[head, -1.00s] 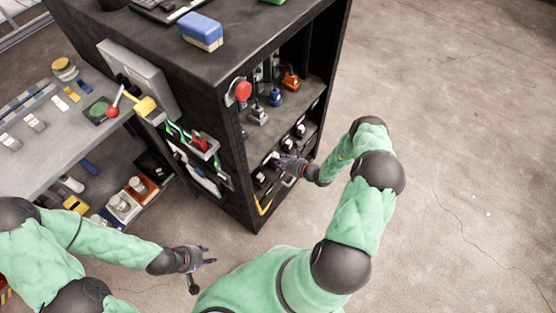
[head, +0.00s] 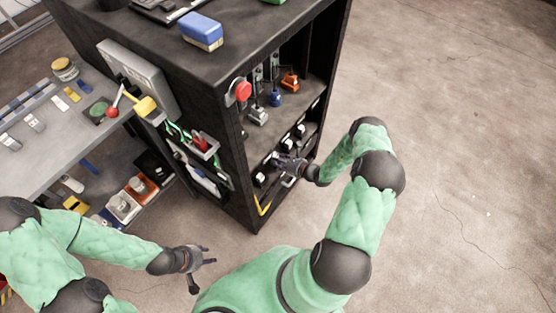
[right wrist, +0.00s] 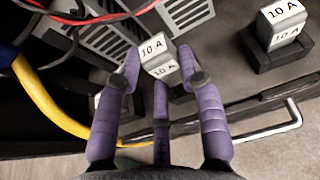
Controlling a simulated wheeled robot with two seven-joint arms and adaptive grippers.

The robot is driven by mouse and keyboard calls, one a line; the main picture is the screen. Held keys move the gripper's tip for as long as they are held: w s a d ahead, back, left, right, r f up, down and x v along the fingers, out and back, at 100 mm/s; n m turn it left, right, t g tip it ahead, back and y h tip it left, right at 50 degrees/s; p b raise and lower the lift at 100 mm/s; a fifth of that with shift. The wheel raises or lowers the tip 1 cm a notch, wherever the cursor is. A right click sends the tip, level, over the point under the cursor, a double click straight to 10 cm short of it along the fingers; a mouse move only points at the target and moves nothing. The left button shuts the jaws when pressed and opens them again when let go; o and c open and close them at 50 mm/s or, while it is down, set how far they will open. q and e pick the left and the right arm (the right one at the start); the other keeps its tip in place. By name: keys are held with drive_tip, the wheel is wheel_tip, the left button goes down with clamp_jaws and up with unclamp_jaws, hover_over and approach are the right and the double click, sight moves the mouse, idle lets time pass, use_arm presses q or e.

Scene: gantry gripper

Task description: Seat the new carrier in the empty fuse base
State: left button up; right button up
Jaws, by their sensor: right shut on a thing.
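The new carrier (right wrist: 158,57), a white block marked 10 A, is between the purple-grey fingers of my right gripper (right wrist: 158,80). The right gripper is shut on it. In the head view my right gripper (head: 280,163) reaches into the lower shelf of the dark cabinet (head: 235,150). The fingers and carrier hide what is directly beneath, so I cannot tell whether the carrier touches a fuse base. Another 10 A carrier (right wrist: 284,24) sits in a black base (right wrist: 283,54) to the right. My left gripper (head: 205,258) is open and empty, over the floor away from the cabinet.
In the right wrist view, grey slotted modules (right wrist: 100,45), red wires and a thick yellow cable (right wrist: 52,108) lie left of the fingers. A bent metal handle (right wrist: 275,130) is at the lower right. A grey bench (head: 55,135) stands left of the cabinet. Floor at right is clear.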

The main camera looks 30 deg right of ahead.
drive_tip(key=shift+f, duration=0.7)
drive_tip(key=o, duration=1.2)
drive_tip(key=shift+f, duration=0.1)
drive_tip(key=shift+s+d+r, duration=0.2)
drive_tip(key=shift+s+d, duration=0.1)
drive_tip(key=shift+s, duration=0.15)
drive_tip(key=v, duration=1.1)
drive_tip(key=shift+a, duration=0.1)
drive_tip(key=shift+w, duration=0.1)
